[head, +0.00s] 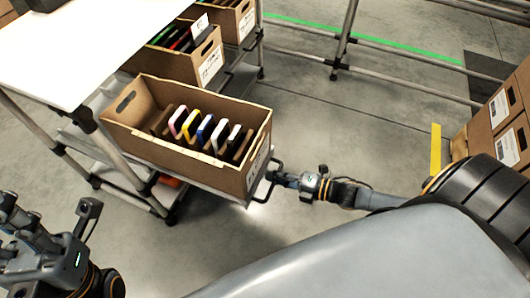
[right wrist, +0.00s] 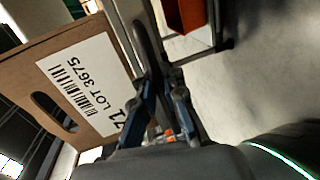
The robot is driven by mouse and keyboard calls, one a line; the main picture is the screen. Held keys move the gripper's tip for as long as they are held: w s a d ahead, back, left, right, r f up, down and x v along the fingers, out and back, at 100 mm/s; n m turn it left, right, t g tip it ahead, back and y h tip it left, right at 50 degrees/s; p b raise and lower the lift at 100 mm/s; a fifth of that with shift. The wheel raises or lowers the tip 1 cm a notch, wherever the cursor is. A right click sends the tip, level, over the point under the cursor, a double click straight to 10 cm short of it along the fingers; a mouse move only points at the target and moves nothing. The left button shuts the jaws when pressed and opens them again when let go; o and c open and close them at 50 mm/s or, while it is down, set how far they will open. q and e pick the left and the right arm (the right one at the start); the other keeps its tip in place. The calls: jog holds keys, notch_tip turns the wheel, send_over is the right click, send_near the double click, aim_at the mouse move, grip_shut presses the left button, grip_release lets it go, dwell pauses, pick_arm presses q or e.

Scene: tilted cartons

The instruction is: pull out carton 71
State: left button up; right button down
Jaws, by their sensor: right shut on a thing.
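Carton 71 (head: 205,166) is an open brown cardboard box holding several upright coloured items. It sits tilted on a pale shelf or tray beside the white-topped rack. Its end label, showing 71 and LOT 3675, is in the right wrist view (right wrist: 85,85). A dark handle (head: 271,172) sticks out below the labelled end. My right gripper (head: 277,178) is shut on this handle, close to the carton but not on its cardboard. In the right wrist view the fingers (right wrist: 158,95) meet the dark bar. My left gripper (head: 50,215) is at the lower left, fingers apart and empty.
More cartons (head: 185,55) stand on the rack behind carton 71. The white tabletop (head: 75,40) overhangs at upper left. Brown boxes (head: 500,115) are stacked at the right. A metal rail (head: 400,85) crosses the back. Grey floor is clear in front of the rack.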

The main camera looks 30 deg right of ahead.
jog(key=shift+s+d+r, duration=0.1)
jog(key=shift+s+d, duration=0.15)
jog(key=c, duration=1.4)
grip_release()
jog(key=shift+c, duration=0.2)
jog(key=shift+s, duration=0.1)
jog(key=v, duration=1.2)
